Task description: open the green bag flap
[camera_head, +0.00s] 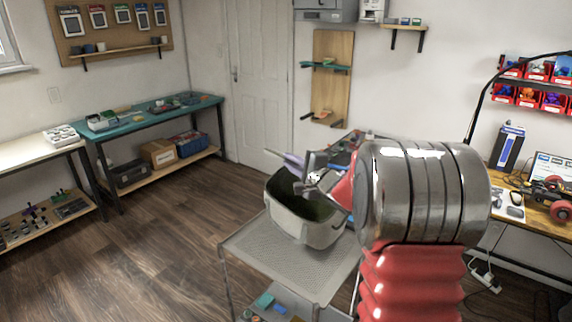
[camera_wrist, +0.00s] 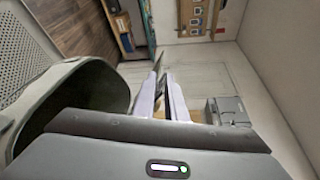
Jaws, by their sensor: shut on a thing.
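The bag (camera_head: 308,229) is pale grey-green with a dark green inside. It stands upright on a mesh-topped cart, and its mouth is open to view. My gripper (camera_head: 293,161) is above the far rim of the bag, its pale purple fingers pointing left. In the wrist view, the fingers of my gripper (camera_wrist: 161,78) are close together on a thin grey sheet seen edge-on, which looks like the bag flap (camera_wrist: 156,62). The dark mouth of the bag (camera_wrist: 45,92) is to the left of the fingers. My arm hides the bag's right side.
The mesh cart (camera_head: 262,262) has bare top to the left and front of the bag. A teal workbench (camera_head: 150,113) stands by the back wall. A wooden desk (camera_head: 535,205) is at the right. The wooden floor at left is clear.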

